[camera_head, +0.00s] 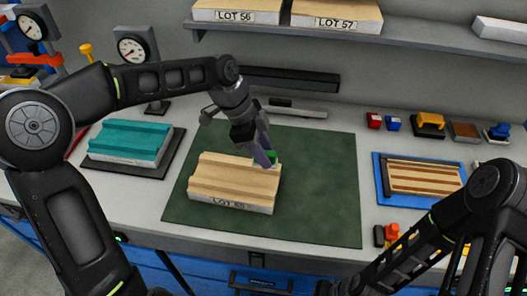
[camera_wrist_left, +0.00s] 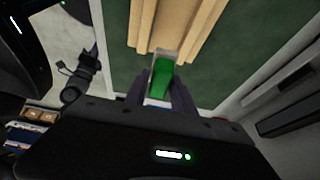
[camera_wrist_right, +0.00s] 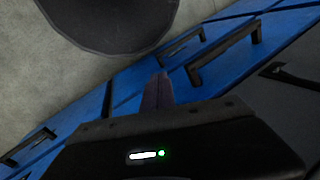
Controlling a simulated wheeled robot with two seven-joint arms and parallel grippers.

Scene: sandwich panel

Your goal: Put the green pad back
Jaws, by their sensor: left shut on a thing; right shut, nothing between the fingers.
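The green pad (camera_wrist_left: 161,78) is between the fingers of my left gripper (camera_wrist_left: 160,92) in the left wrist view; it has a pale, whitish end. In the head view my left gripper (camera_head: 266,158) is shut on it, pointing down at the far right end of a grooved wooden block (camera_head: 235,180) labelled LOT. Only a bit of green shows there. I cannot tell whether the pad touches the block. My right gripper (camera_wrist_right: 157,92) is shut and empty in the right wrist view, in front of the blue drawers.
The block lies on a dark green mat (camera_head: 320,190). A teal grooved block (camera_head: 130,142) sits on a dark plate at left. Small coloured blocks (camera_head: 430,122) stand at the back right, near a blue tray (camera_head: 378,175) with wooden strips. Gauges (camera_head: 133,48) stand at back left.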

